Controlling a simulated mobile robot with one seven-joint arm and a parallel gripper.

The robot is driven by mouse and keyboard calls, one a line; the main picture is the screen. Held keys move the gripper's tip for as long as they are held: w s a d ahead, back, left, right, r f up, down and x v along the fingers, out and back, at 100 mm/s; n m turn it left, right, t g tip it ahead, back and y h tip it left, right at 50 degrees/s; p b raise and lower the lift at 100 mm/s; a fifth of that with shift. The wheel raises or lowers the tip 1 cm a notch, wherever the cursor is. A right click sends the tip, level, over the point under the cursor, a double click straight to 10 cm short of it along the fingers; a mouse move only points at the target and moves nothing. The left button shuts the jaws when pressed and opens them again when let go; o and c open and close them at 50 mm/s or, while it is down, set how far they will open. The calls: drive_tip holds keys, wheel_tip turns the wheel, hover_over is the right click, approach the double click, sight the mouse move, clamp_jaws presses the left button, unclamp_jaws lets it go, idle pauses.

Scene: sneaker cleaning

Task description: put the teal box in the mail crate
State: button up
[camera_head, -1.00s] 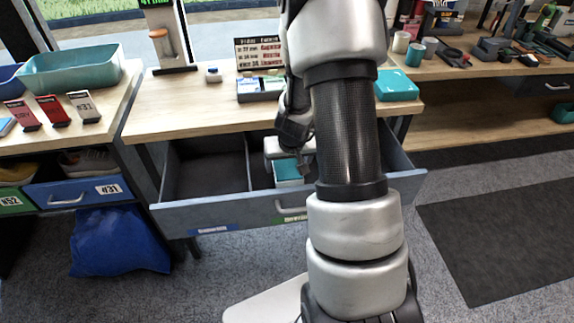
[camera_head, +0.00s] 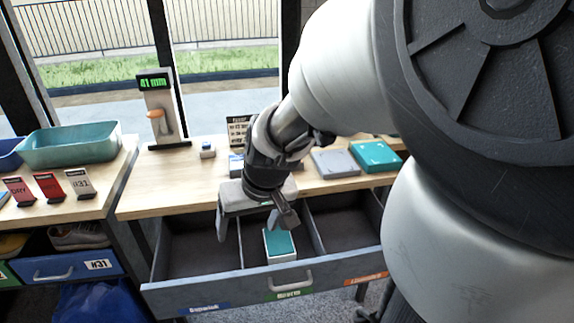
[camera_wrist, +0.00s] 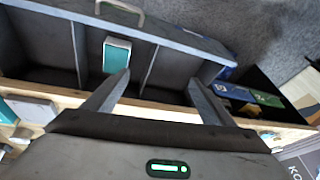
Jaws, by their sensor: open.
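A small white box with a teal top (camera_head: 279,243) lies in the middle compartment of the open drawer (camera_head: 215,293). It also shows in the wrist view (camera_wrist: 117,55). My gripper (camera_head: 254,222) is open and empty above the drawer, its fingers apart. In the wrist view, the left fingertip appears close to the box's near end; whether they touch cannot be told. A larger flat teal box (camera_head: 376,156) lies on the table behind, right of my gripper. I cannot identify a mail crate with certainty.
A flat grey box (camera_head: 335,163) lies beside the flat teal one. A teal tub (camera_head: 70,147) stands on the left table. The drawer's side compartments look empty. A dark open container (camera_wrist: 262,97) with blue and green panels is at the right in the wrist view.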

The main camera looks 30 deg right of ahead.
drive_tip(key=s+a+r+n+t+h, duration=0.1)
drive_tip(key=s+a+r, duration=0.1)
drive_tip(key=s+r, duration=0.8)
drive_tip(key=shift+s+r+t, duration=0.3)
drive_tip(key=shift+s+r, duration=0.1)
drive_tip(key=shift+s, duration=0.15)
